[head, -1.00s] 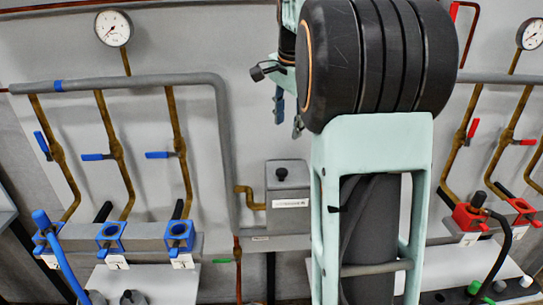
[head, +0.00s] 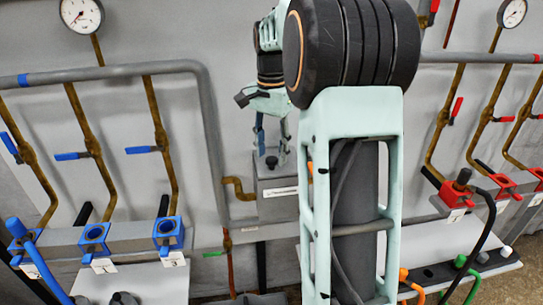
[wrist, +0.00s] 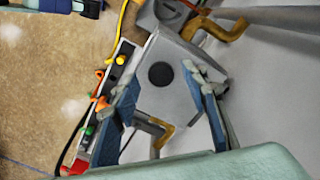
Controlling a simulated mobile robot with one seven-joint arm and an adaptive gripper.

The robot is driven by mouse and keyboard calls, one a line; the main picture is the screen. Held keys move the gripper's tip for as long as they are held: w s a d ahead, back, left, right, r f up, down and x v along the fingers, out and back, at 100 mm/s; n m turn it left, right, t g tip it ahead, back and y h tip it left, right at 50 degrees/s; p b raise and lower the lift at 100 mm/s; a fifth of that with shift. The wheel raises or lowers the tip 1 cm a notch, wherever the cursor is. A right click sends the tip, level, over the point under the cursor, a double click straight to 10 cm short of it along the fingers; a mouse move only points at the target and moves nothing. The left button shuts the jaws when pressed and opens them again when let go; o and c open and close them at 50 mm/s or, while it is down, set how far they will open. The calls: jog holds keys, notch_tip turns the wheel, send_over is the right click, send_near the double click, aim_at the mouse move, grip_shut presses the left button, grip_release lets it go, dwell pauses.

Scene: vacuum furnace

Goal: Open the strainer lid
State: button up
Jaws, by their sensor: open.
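The strainer is a grey box (head: 278,205) with a white label, on the wall's centre ledge in the head view. Its lid is the flat top (wrist: 181,98), with a round black knob (head: 272,163) in the middle. The knob also shows in the wrist view (wrist: 161,75). My gripper (head: 272,150) points down just above the lid, fingers apart on the left and right of the knob. In the wrist view the open blue-padded fingers (wrist: 160,80) frame the knob. Whether they are level with it I cannot tell. The lid lies closed on the box.
A brown pipe (head: 238,190) enters the box's left side, and a thick grey pipe (head: 212,130) runs down beside it. Blue valve blocks (head: 168,232) are at left, red ones (head: 453,190) at right. Coloured hoses are at lower right. My arm hides the area right of the box.

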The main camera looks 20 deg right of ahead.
jog(key=shift+f, duration=0.7)
grip_shut()
